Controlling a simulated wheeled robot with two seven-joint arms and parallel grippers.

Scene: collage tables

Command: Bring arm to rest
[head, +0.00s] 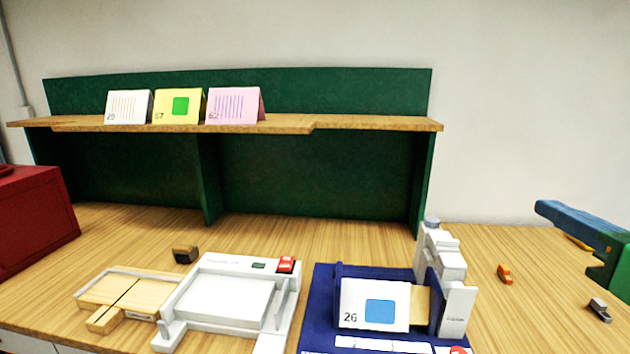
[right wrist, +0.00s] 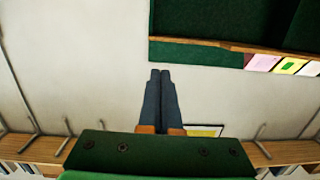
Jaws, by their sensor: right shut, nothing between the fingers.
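My right gripper (head: 545,209) is at the right edge of the head view, raised over the right part of the table. Its green body is partly cut off by the frame, and its blue fingers point left. In the right wrist view, its two fingers (right wrist: 160,74) lie together with nothing between them. The gripper touches no object. The wall and part of the green shelf unit (right wrist: 200,52) show beyond the fingers. My left gripper is not in view.
Three folded cards, including a yellow one (head: 179,106), stand on the shelf (head: 350,123). A card numbered 26 (head: 375,304) stands in a blue device (head: 319,285). A white machine (head: 228,265), a red box (head: 35,222) and small clips (head: 504,274) are on the wooden table (head: 540,325).

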